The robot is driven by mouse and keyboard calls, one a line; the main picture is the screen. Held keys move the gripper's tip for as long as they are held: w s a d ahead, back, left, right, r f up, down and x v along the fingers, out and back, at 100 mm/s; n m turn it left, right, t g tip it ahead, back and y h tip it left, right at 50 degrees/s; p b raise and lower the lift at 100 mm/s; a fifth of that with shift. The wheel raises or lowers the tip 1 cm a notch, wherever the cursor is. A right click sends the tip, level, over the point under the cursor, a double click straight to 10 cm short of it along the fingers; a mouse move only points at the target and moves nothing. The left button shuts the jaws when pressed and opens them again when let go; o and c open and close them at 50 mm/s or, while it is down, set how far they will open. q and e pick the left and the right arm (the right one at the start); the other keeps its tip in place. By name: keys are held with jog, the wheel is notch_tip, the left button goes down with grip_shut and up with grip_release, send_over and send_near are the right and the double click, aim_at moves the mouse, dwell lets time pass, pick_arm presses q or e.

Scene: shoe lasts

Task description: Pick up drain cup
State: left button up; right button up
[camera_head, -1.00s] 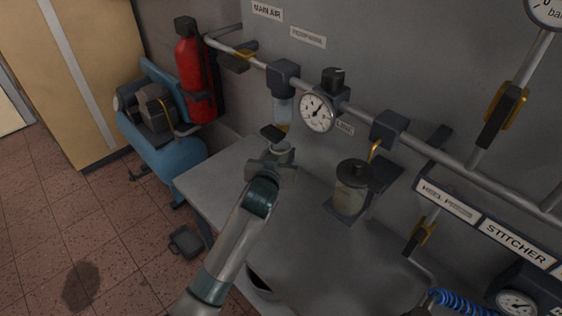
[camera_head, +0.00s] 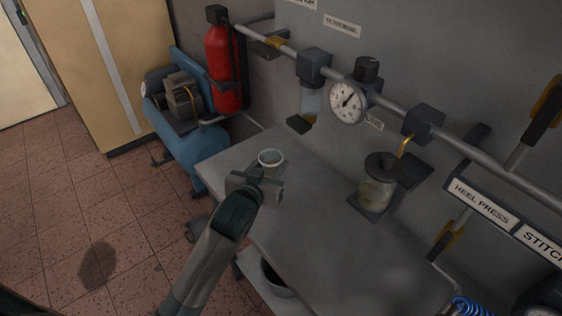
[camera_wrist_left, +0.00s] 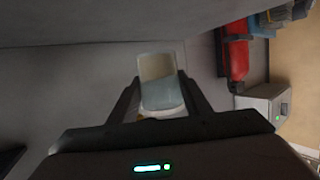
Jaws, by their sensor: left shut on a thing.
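The drain cup (camera_head: 271,157) is a small pale cup with an open round top, above the grey bench near its far left corner. My left gripper (camera_head: 264,172) is shut on it. In the left wrist view the clear cup (camera_wrist_left: 160,82), with greyish liquid in it, stands between the two fingers of my left gripper (camera_wrist_left: 162,97). In the head view the gripper body hides the cup's lower part. My right gripper is not in view.
The grey bench (camera_head: 330,230) has free room in the middle. A lidded jar (camera_head: 377,190) is mounted at the wall on the right. The filter bowl (camera_head: 310,103), pipe and gauge (camera_head: 346,101) are behind. A blue compressor (camera_head: 180,140) and red extinguisher (camera_head: 222,65) are at left.

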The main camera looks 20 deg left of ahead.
pick_arm(q)
jog(key=s+a+b, duration=0.1)
jog(key=s+a, duration=0.3)
jog(key=s, duration=0.2)
dwell(0.4)
jog(key=shift+s, duration=0.1)
dwell(1.3)
